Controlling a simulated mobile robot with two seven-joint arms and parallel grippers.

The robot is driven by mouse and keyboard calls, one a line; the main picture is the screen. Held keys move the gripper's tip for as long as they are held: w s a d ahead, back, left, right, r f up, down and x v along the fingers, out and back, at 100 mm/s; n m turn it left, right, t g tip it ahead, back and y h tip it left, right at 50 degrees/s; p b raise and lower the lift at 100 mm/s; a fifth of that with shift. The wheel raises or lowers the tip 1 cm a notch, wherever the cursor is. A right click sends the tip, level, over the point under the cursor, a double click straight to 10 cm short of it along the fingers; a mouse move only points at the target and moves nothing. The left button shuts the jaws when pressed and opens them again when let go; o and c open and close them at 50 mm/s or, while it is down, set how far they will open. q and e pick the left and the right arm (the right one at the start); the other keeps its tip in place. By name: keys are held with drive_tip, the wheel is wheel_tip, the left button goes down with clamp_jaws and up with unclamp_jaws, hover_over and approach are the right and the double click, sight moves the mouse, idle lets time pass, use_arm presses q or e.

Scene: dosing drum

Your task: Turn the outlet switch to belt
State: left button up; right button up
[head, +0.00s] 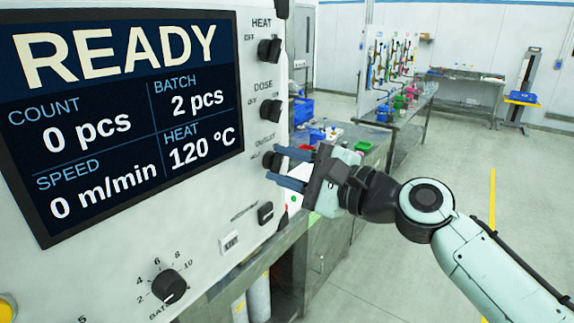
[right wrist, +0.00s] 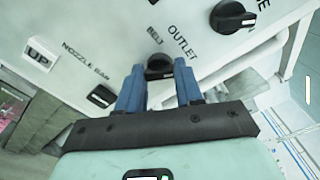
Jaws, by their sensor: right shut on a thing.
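The outlet switch (head: 270,160) is a black rotary knob on the white machine panel, below the dose knob. It also shows in the right wrist view (right wrist: 160,67), beside the labels OUTLET and BELT. My right gripper (head: 279,166) has its blue fingers on either side of this knob and is shut on it. In the right wrist view the gripper (right wrist: 160,76) holds the knob between its fingertips. Which way the knob points is hard to tell, as the fingers partly cover it. My left gripper is not in view.
The dose knob (head: 271,110) and heat knob (head: 269,52) sit above on the same panel. A display (head: 125,110) reads READY. A batch knob (head: 168,286) and a small black rocker (head: 265,213) are lower. Workbenches stand behind; the floor at right is open.

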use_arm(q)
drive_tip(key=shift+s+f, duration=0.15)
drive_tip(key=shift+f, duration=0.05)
use_arm(e)
drive_tip(key=shift+n, duration=0.3)
drive_tip(key=n+b, duration=0.1)
drive_tip(key=n, duration=0.3)
drive_tip(key=shift+n+b, duration=0.3)
drive_tip(key=shift+n, duration=0.1)
drive_tip(key=n+b, duration=0.1)
drive_tip(key=n, duration=0.2)
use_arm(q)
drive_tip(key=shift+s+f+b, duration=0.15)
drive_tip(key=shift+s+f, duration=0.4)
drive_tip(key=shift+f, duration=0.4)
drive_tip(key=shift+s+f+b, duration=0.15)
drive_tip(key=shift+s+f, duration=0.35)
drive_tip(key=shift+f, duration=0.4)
use_arm(e)
drive_tip(key=shift+n, duration=1.8)
drive_tip(key=o, duration=1)
drive_tip(key=shift+o, duration=0.2)
